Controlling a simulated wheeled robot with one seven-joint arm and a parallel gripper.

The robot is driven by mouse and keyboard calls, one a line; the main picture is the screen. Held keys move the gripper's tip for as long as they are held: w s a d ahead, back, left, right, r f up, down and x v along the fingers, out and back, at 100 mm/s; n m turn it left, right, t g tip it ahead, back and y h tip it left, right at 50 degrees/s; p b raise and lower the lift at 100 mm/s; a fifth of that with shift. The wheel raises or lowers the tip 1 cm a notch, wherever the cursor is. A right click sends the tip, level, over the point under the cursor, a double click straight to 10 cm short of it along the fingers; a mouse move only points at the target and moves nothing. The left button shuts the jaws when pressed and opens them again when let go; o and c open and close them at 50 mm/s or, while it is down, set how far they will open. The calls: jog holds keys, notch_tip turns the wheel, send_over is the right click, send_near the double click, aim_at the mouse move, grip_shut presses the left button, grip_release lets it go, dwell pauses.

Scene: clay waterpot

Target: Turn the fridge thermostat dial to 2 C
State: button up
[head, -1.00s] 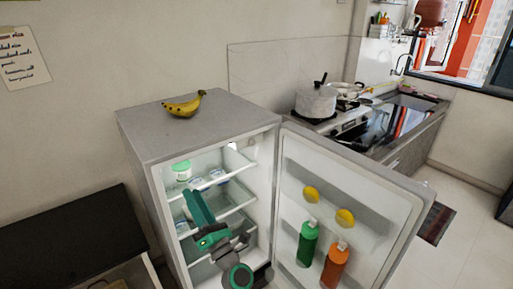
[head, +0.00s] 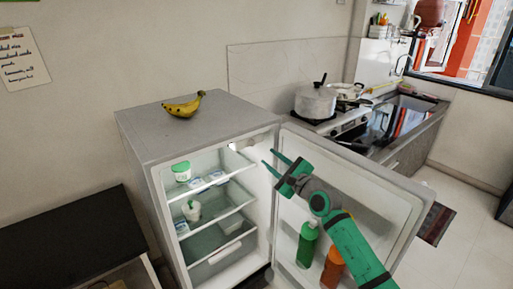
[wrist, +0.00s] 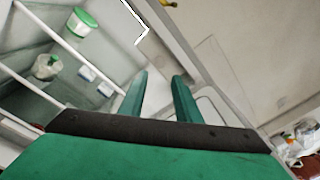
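The fridge (head: 185,143) stands with its door (head: 385,192) swung open to the right, its lit inside showing. I cannot make out the thermostat dial or its setting for certain. A small bright white patch (head: 232,146) shows under the fridge ceiling; a bright white shape (wrist: 141,25) also shows in the wrist view. My gripper (head: 269,158) is at the upper right of the fridge opening, in front of the inner door. Its two green fingers are apart with nothing between them, also in the wrist view (wrist: 160,77).
Shelves hold a green-lidded tub (head: 181,172) and a white container (head: 192,211). The door holds a green bottle (head: 307,245) and an orange bottle (head: 333,268). Bananas (head: 183,106) lie on the fridge top. A dark cabinet (head: 70,240) stands at left, a stove with a pot (head: 315,101) behind.

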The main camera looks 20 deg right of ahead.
aim_at(253, 144)
jog(key=x, duration=1)
jog(key=shift+w, duration=0.35)
grip_shut()
